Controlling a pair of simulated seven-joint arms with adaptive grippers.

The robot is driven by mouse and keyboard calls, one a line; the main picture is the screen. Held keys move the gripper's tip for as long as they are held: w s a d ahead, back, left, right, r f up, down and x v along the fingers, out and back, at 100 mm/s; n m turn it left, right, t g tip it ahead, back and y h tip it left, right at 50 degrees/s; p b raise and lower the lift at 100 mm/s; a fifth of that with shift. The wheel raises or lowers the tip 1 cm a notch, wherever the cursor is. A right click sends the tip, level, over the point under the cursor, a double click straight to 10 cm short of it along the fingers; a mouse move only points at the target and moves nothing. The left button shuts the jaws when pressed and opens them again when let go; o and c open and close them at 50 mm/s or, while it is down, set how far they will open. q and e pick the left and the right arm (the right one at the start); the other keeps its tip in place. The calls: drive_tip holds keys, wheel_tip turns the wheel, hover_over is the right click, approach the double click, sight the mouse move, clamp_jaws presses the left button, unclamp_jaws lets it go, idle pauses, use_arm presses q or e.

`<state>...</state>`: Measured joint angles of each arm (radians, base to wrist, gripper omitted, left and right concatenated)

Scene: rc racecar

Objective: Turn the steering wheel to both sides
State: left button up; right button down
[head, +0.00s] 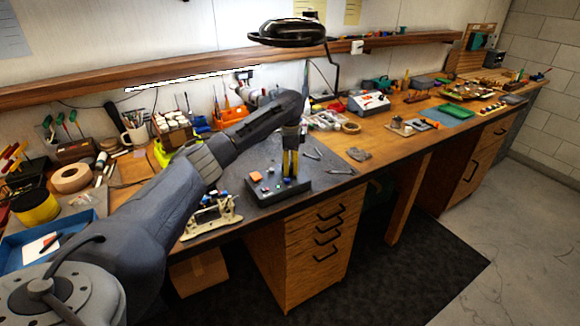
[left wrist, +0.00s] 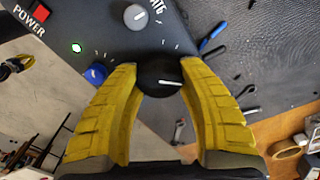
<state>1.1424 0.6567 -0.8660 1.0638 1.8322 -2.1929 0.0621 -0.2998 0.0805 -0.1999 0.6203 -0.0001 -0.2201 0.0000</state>
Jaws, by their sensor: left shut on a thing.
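In the left wrist view a round black knob (left wrist: 158,76) with a white pointer line sits on the edge of a dark control box (left wrist: 95,30). The line points roughly to the right. The yellow fingers of my left gripper (left wrist: 159,68) are shut on the knob, one on each side. In the head view my left gripper (head: 290,176) points down at the control box (head: 265,190) on the bench; the knob itself is hard to make out there. A small car chassis (head: 212,218) lies left of the box, at the bench's front edge. My right gripper is not in view.
The box also has a grey knob (left wrist: 135,16), a blue knob (left wrist: 96,73), a red power switch (left wrist: 41,12) and a lit green light (left wrist: 76,48). Loose tools (head: 312,153) lie behind it. Bottles, a mug (head: 135,134) and tape (head: 72,178) crowd the left bench.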

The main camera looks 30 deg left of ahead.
sight(290, 166)
use_arm(q)
drive_tip(key=shift+m, duration=0.4)
drive_tip(key=o, duration=1.2)
wheel_tip(290, 166, up, 12)
idle(0.5)
